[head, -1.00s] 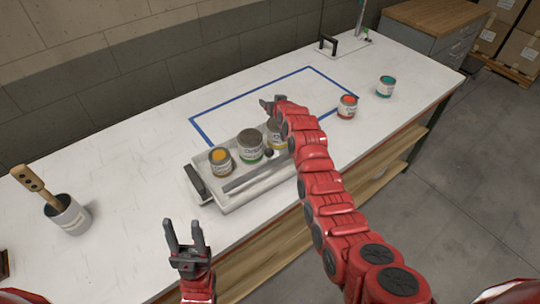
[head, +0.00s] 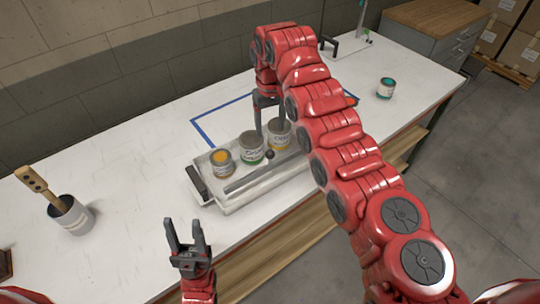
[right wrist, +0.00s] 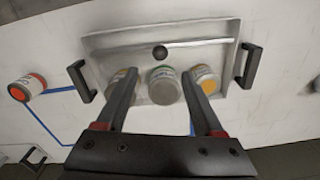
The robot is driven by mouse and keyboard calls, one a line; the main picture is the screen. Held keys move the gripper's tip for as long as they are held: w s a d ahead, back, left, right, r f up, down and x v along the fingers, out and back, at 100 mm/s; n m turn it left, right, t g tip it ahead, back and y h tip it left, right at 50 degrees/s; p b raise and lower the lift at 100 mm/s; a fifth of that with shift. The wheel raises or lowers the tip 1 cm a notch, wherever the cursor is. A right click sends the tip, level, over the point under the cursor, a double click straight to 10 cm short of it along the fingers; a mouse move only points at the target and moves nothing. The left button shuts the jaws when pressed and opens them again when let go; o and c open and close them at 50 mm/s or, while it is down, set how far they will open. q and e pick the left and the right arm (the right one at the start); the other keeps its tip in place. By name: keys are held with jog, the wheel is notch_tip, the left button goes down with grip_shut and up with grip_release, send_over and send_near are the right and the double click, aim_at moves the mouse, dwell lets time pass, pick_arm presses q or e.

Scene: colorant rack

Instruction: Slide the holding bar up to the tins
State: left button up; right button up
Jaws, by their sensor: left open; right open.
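The white tray (head: 236,206) stands on the bench with three labelled tins in a row: an orange-topped tin (head: 221,162), a green-banded tin (head: 251,147) and a yellow-labelled tin (head: 280,134). The grey holding bar (head: 248,180) with its dark round knob (head: 270,154) lies along the tray's front side. In the right wrist view a gap separates the bar (right wrist: 205,42) from the tins. My right gripper (head: 269,124) is open, pointing down above the tins; its fingers appear either side of the green-banded tin (right wrist: 163,86).
Dark handles (right wrist: 82,82) stand at the tray's ends. A blue tape outline (head: 215,127) lies behind the tray. A red tin (right wrist: 28,87) and a teal tin (head: 386,88) stand to the side. A pot with a wooden-handled brush (head: 70,214) is at the left; the bench between is clear.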

aim_at(270, 157)
notch_tip(270, 157, down, 12)
jog(key=p, duration=0.3)
jog(key=shift+r, duration=0.1)
jog(key=shift+f+p, duration=0.35)
jog(key=shift+f, duration=0.75)
grip_shut()
dwell(0.4)
